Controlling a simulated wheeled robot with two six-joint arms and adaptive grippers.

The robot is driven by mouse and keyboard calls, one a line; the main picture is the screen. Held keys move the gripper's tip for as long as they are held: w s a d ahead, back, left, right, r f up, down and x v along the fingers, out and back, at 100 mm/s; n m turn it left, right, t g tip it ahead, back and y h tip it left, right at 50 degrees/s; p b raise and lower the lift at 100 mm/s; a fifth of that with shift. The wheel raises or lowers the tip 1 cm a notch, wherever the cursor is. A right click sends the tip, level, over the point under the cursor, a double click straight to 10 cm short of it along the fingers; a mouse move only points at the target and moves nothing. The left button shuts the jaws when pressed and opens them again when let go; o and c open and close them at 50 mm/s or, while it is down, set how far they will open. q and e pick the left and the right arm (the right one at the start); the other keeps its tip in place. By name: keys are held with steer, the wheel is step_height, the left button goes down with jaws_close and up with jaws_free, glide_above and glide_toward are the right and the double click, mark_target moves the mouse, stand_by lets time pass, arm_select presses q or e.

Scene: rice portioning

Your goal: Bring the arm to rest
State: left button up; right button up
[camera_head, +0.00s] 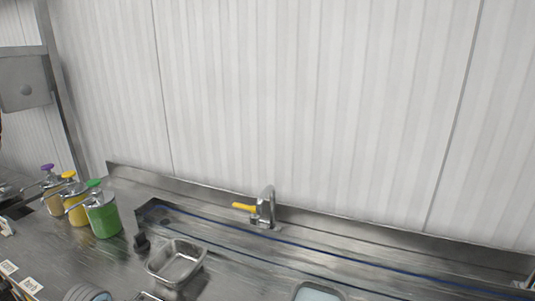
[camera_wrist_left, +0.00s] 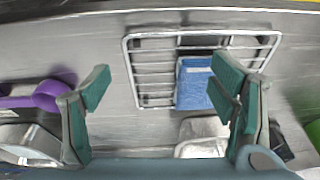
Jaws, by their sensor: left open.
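In the left wrist view, my left gripper (camera_wrist_left: 163,84) shows its two green-padded fingers spread wide apart. Nothing is held between them. Behind the fingers lies a metal counter with a wire rack (camera_wrist_left: 136,72), seen partly past the right finger. My left gripper cannot be made out in the head view. My right gripper shows in neither view.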

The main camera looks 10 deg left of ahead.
arm_select(q)
steer(key=s+d+f+n+y, duration=0.1)
steer(key=s+d+f, duration=0.3)
steer(key=s, duration=0.6)
steer(key=s+d+f+n, duration=0.2)
steer(key=s+d, duration=0.3)
steer(key=s, duration=0.4)
step_height(320, 180, down, 21)
steer(key=s+a+b, duration=0.2)
steer(key=s+f+g, duration=0.1)
steer(key=s+f, duration=1.3)
steer(key=shift+a+f+g+b, duration=0.15)
steer(key=shift+f+g+b, duration=0.05)
steer(key=shift+g+b, duration=0.25)
steer(key=shift+s, duration=0.1)
